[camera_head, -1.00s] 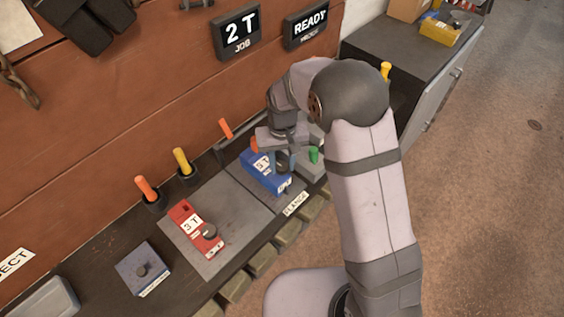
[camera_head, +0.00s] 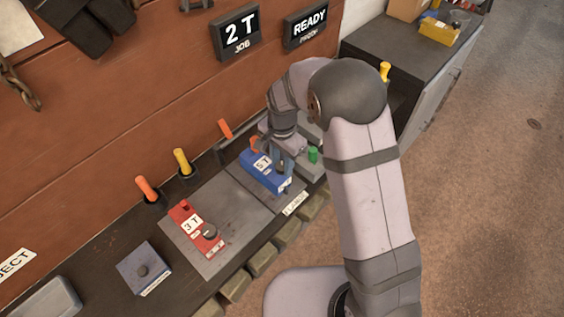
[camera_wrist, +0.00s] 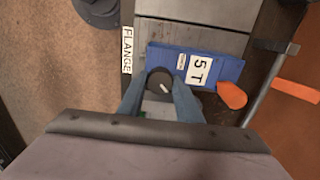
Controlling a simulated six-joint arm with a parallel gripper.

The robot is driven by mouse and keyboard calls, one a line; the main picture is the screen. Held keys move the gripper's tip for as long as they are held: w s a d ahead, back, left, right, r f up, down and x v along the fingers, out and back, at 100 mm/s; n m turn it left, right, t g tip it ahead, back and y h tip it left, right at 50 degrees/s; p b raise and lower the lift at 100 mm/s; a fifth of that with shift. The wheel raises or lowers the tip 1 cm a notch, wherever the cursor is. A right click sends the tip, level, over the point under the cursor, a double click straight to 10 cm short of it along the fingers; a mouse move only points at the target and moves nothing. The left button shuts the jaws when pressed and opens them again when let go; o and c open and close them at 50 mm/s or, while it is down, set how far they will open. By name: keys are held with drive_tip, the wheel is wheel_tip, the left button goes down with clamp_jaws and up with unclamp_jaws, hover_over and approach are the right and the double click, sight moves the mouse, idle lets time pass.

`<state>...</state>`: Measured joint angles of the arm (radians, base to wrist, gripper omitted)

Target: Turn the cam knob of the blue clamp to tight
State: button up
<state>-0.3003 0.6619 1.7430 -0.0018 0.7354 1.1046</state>
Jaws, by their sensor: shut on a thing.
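The blue clamp (camera_head: 254,163) lies on a grey plate beside the FLANGE label, with a white 5 T label on it. In the wrist view the blue clamp (camera_wrist: 225,68) shows its dark round cam knob (camera_wrist: 154,76), which has a pale mark on top. My gripper (camera_wrist: 159,84) has its two blue-grey fingers on either side of the knob and is shut on it. In the head view my gripper (camera_head: 282,166) is at the clamp's right end and hides most of the knob.
A red 3 T clamp (camera_head: 184,213) lies on the plate to the left. Orange and yellow handles stand along the back. An orange piece (camera_wrist: 232,95) and a metal bar (camera_wrist: 262,90) lie near the blue clamp.

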drive_tip(key=m, duration=0.4)
drive_tip(key=shift+a+m, duration=0.1)
drive_tip(key=shift+m, duration=0.2)
drive_tip(key=shift+s+m, duration=0.1)
drive_tip(key=shift+m, duration=1.9)
drive_tip(key=o, duration=1)
drive_tip(key=shift+o, duration=0.2)
drive_tip(key=shift+r, duration=0.1)
drive_tip(key=shift+r, duration=0.25)
drive_tip(key=shift+r+b, duration=0.85)
drive_tip(key=shift+r, duration=2.45)
